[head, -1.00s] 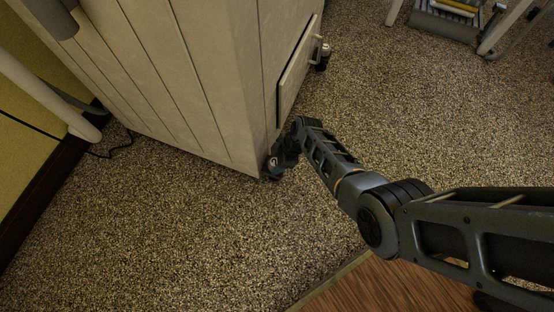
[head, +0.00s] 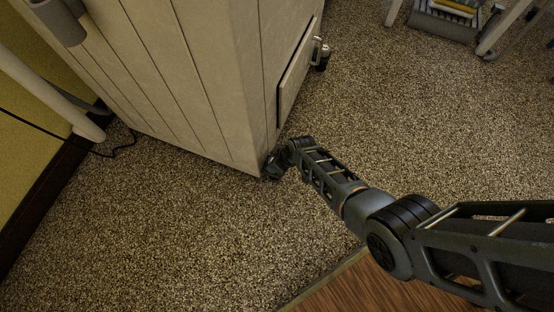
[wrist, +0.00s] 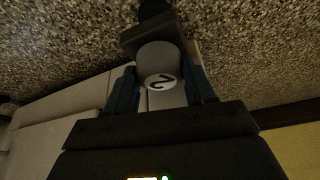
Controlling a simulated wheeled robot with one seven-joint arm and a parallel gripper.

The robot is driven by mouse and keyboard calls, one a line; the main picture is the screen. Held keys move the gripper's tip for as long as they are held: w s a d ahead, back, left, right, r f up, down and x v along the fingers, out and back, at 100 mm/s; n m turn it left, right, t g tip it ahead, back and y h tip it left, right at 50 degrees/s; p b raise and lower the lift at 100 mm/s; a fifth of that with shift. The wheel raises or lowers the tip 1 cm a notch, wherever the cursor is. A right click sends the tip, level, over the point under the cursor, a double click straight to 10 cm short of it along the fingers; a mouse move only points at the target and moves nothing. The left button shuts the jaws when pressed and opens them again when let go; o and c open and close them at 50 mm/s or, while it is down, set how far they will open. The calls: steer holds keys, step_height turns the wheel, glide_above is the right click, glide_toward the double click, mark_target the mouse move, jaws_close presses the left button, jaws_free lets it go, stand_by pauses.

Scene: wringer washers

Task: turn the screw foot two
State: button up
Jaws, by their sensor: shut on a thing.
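The screw foot two (wrist: 158,56) is a grey cylinder with a dark base, marked with a "2" on its pale end face, in the wrist view. My gripper (wrist: 161,88) has one finger on each side of the foot and is shut on it. In the head view my gripper (head: 274,165) is at the near bottom corner of the pale panelled washer cabinet (head: 215,90), and it hides the foot there.
Another foot (head: 321,62) stands under the cabinet's far corner, next to a handled panel (head: 297,72). A pale pipe (head: 50,95) and a black cord (head: 115,150) are at the left. Speckled carpet (head: 180,235) is clear around the near corner.

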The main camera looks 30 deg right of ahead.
steer(key=shift+m, duration=0.3)
steer(key=o, duration=1)
steer(key=p+v, duration=0.5)
steer(key=v, duration=0.2)
steer(key=shift+s+r, duration=0.2)
steer(key=shift+r, duration=0.1)
